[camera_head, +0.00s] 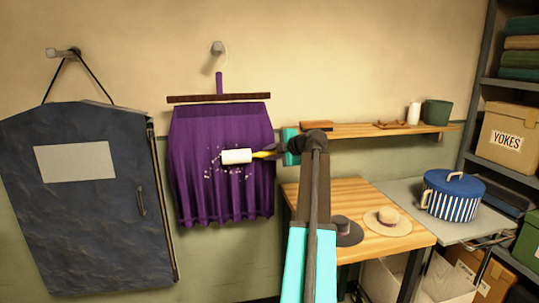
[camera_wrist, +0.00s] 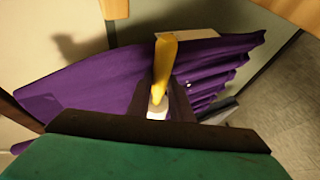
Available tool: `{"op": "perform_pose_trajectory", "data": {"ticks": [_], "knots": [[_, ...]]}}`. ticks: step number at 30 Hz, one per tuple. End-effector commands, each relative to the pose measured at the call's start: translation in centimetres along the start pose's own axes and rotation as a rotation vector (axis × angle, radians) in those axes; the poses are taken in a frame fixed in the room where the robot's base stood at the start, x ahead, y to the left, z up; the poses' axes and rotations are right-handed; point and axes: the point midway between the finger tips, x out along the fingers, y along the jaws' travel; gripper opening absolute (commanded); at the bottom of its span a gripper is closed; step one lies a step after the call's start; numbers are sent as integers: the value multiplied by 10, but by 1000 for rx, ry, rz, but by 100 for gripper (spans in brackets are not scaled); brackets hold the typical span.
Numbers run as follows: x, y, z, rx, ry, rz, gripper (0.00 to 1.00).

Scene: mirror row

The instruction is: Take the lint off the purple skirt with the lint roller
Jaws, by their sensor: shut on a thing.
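The purple skirt (camera_head: 221,180) hangs on the wall from a dark hanger bar (camera_head: 218,98). White lint specks show across its middle, around the lint roller. The lint roller has a white cylinder (camera_head: 237,156) and a yellow handle (camera_head: 265,154). My gripper (camera_head: 281,150) is shut on the handle from the right and holds the roller level in front of the skirt. I cannot tell whether the roller touches the cloth. In the wrist view the yellow handle (camera_wrist: 166,62) stands between the dark fingers, with the purple skirt (camera_wrist: 90,88) behind; lint specks show faintly there.
A dark blue garment bag (camera_head: 85,215) hangs left of the skirt. At right, a wooden table (camera_head: 365,195) holds two hats (camera_head: 387,220), below a wall shelf (camera_head: 370,130). A blue striped box (camera_head: 453,196) and shelving with a YOKES box (camera_head: 508,139) stand farther right.

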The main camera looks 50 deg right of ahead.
Motion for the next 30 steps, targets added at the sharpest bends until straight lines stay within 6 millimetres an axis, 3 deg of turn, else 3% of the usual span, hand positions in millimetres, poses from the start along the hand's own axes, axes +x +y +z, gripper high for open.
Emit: {"op": "perform_pose_trajectory", "data": {"ticks": [16, 30], "knots": [[10, -20, 6, 1, -3, 2, 0], [10, -22, 5, 1, -2, 2, 0]]}}
